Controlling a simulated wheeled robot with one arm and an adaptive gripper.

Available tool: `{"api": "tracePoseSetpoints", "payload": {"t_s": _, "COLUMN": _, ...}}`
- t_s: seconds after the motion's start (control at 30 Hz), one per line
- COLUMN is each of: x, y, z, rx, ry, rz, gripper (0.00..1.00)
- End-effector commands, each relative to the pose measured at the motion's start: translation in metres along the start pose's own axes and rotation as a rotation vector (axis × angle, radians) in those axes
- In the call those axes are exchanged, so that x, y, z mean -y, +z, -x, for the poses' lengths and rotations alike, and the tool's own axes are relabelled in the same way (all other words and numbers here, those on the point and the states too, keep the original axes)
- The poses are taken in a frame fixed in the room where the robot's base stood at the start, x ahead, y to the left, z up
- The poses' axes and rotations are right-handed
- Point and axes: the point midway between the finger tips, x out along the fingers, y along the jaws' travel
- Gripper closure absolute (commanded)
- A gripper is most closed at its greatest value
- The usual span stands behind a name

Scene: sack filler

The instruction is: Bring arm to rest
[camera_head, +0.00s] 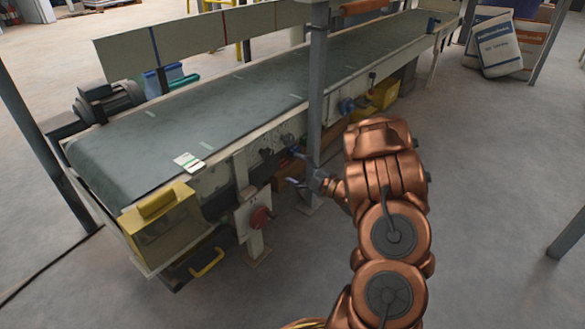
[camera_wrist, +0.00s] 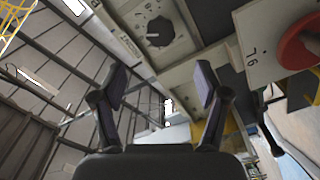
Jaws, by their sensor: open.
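My copper-coloured arm reaches from the bottom right toward the side of the conveyor in the head view. Beyond the fingers is a pale panel with a black rotary knob (camera_wrist: 159,31). A red round knob (camera_wrist: 298,48) on a pale plate is at the right. No finger visibly touches anything.
The conveyor (camera_head: 205,120) runs from lower left to upper right. A grey post (camera_head: 318,85) stands close to my gripper. A yellow box (camera_head: 160,225) is at the conveyor's near end. White sacks (camera_head: 495,45) lean at upper right. The floor (camera_head: 480,200) right of my arm is clear.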

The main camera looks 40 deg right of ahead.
Motion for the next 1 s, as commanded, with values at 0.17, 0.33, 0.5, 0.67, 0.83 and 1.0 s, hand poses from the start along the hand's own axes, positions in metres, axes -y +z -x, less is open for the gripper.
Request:
{"api": "tracePoseSetpoints", "payload": {"t_s": 0.17, "x": 0.0, "y": 0.0, "z": 0.0, "rx": 0.001, "ry": 0.0, "rz": -0.001, "gripper": 0.26}}
{"api": "tracePoseSetpoints", "payload": {"t_s": 0.33, "x": 0.0, "y": 0.0, "z": 0.0, "rx": 0.001, "ry": -0.001, "rz": -0.001, "gripper": 0.26}}
{"api": "tracePoseSetpoints", "payload": {"t_s": 0.5, "x": -0.002, "y": -0.001, "z": -0.001, "rx": 0.005, "ry": -0.004, "rz": 0.001, "gripper": 0.26}}
{"api": "tracePoseSetpoints", "payload": {"t_s": 0.67, "x": -0.025, "y": -0.007, "z": -0.011, "rx": 0.072, "ry": -0.049, "rz": 0.016, "gripper": 0.26}}
{"api": "tracePoseSetpoints", "payload": {"t_s": 0.83, "x": -0.075, "y": -0.017, "z": -0.024, "rx": 0.248, "ry": -0.128, "rz": 0.033, "gripper": 0.26}}
{"api": "tracePoseSetpoints", "payload": {"t_s": 1.0, "x": -0.128, "y": -0.033, "z": -0.026, "rx": 0.441, "ry": -0.177, "rz": 0.023, "gripper": 0.26}}
